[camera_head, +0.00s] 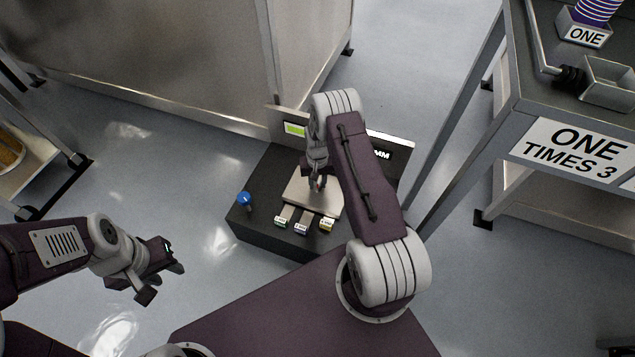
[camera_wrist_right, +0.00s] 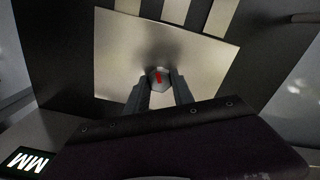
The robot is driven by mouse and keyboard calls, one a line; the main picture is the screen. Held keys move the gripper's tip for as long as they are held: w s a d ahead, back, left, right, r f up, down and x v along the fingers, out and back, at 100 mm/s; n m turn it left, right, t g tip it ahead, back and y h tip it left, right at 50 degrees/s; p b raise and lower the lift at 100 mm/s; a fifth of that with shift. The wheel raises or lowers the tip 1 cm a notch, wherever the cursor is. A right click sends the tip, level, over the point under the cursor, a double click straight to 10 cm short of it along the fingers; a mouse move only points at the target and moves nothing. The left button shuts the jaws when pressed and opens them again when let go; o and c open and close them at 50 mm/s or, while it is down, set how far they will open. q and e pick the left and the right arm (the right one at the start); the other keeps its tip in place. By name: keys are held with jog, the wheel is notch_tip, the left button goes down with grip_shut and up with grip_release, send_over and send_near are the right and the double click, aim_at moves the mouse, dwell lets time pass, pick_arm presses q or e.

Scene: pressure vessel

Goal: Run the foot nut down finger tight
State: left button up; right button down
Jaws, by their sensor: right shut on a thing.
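The foot nut (camera_wrist_right: 158,78) is a small grey piece with a red mark on top, over the pale metal plate (camera_wrist_right: 110,60). In the right wrist view my right gripper (camera_wrist_right: 160,85) is shut on the nut, one finger on each side. In the head view my right gripper (camera_head: 317,184) points down at the same plate (camera_head: 298,190), and the nut is too small to make out there. Whatever lies under the nut is hidden. My left gripper (camera_head: 165,275) hangs empty over the floor at the left, its jaws apart.
The plate sits on a dark box (camera_head: 262,225) with a blue knob (camera_head: 244,198), several labelled tabs (camera_head: 300,228) and a small green screen (camera_head: 294,129). A grey table (camera_head: 510,100) with a "ONE TIMES 3" sign stands at right. A metal cabinet (camera_head: 180,50) stands behind.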

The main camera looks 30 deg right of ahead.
aim_at(317, 184)
jog(key=c, duration=1.1)
grip_release()
notch_tip(317, 184, up, 9)
jog(key=p, duration=0.5)
jog(key=shift+a, duration=0.1)
